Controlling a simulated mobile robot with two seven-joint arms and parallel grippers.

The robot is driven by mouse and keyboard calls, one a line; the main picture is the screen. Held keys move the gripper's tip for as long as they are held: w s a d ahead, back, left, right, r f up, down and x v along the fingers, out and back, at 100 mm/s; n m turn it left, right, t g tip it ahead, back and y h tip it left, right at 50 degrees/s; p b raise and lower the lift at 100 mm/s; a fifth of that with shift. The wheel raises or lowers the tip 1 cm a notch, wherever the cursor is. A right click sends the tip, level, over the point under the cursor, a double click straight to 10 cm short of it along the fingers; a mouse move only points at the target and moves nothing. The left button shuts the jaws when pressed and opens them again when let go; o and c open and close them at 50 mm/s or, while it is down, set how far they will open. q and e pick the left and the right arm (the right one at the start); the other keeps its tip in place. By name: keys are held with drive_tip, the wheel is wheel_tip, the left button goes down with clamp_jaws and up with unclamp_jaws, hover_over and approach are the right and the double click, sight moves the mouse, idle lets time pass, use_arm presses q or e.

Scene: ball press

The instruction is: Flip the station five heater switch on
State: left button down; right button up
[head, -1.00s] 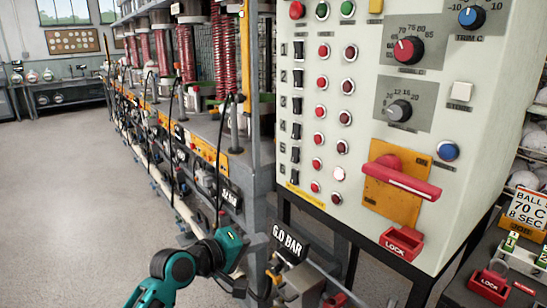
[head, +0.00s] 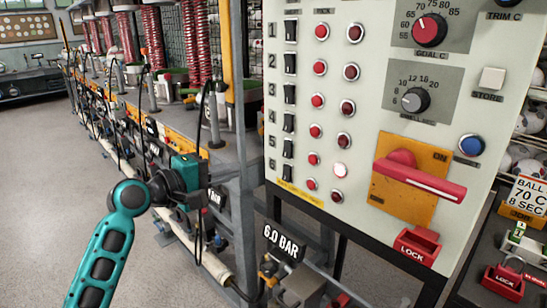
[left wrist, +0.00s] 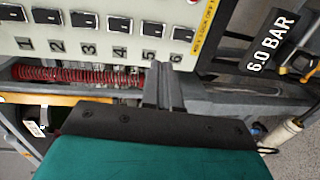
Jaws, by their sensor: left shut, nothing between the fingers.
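The station five switch (head: 288,148) is a small black rocker on the pale control panel, beside the printed 5. It also shows in the left wrist view (left wrist: 153,28), above its number. I cannot tell which way it is tipped. In its row, the lamp at right (head: 341,170) looks bright whitish-pink. My left gripper (head: 216,194) is left of and below the switches in the head view, apart from the panel. In the left wrist view, its closed, empty fingers (left wrist: 163,70) point towards the panel's edge near numbers 5 and 6. My right gripper is out of view.
A large red handle (head: 420,180) on a yellow plate sticks out right of the lamps. Below it is a red lock block (head: 417,245). A 6.0 BAR sign (head: 284,242) stands under the panel. A grey bench with red coils (head: 160,48) runs along the left.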

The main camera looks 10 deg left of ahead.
sight(285, 155)
use_arm(q)
drive_tip(key=x, duration=1.4)
drive_tip(key=shift+b, duration=0.35)
